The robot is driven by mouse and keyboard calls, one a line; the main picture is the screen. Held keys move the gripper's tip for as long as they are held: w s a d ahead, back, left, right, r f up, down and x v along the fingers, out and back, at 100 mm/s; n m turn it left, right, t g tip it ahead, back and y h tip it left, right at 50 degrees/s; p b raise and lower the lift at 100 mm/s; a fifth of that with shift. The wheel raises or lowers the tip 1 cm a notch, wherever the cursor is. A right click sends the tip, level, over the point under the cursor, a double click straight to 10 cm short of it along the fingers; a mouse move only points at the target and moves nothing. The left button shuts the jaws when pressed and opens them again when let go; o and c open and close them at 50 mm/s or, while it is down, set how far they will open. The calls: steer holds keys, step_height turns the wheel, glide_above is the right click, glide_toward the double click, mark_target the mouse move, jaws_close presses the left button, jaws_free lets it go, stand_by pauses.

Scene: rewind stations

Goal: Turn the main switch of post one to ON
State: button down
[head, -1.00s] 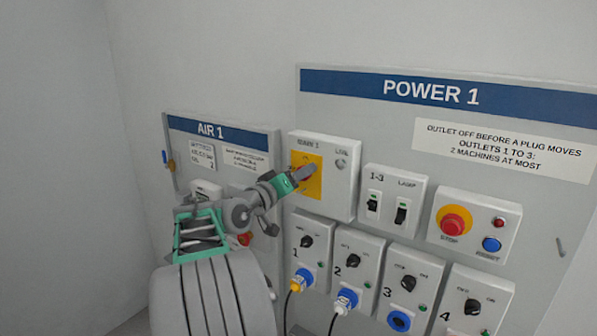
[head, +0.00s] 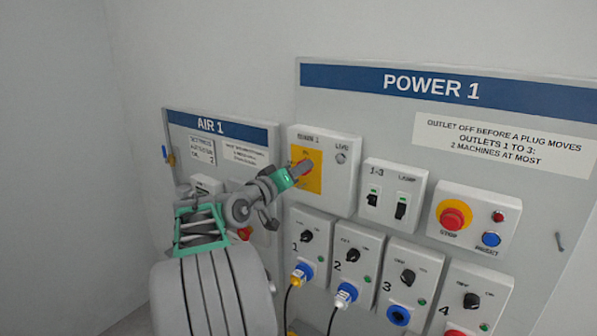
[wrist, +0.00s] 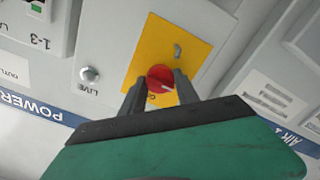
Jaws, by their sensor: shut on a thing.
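The main switch (wrist: 160,79) is a round red knob on a yellow plate (wrist: 192,50). In the wrist view my gripper (wrist: 160,84) has one finger on each side of the knob and is shut on it. A pale pointer mark shows on the knob's face. In the head view my gripper (head: 297,173) is at the yellow plate (head: 314,184) of the MAIN 1 box (head: 342,170). It covers much of the knob there. The small plate lettering is too blurred to read surely. The LIVE lamp (wrist: 90,74) beside the plate looks grey and unlit.
The POWER 1 panel (head: 390,112) also carries the 1-3 and LAMP switch box (head: 388,212), a red STOP button (head: 453,220) and a blue button (head: 491,239). Several outlets sit below, two with cabled plugs. The AIR 1 panel (head: 235,157) stands behind my arm.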

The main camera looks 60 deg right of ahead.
steer(key=shift+f+b, duration=0.2)
steer(key=shift+b, duration=0.65)
steer(key=shift+m+b, duration=0.4)
steer(key=shift+b, duration=0.15)
steer(key=m+b, duration=0.1)
steer(key=b, duration=0.1)
steer(key=m+b, duration=0.1)
steer(key=b, duration=0.1)
steer(key=shift+f+b, duration=0.25)
steer(key=shift+b, duration=0.05)
steer(key=m+b, duration=0.4)
steer(key=b, duration=0.3)
steer(key=shift+m, duration=0.4)
steer(key=m+b, duration=0.5)
steer(key=b, duration=0.1)
steer(key=shift+r, duration=0.2)
steer(key=m+b, duration=0.3)
steer(key=m, duration=0.2)
steer(key=shift+r, duration=0.2)
steer(key=shift+m+b, duration=0.3)
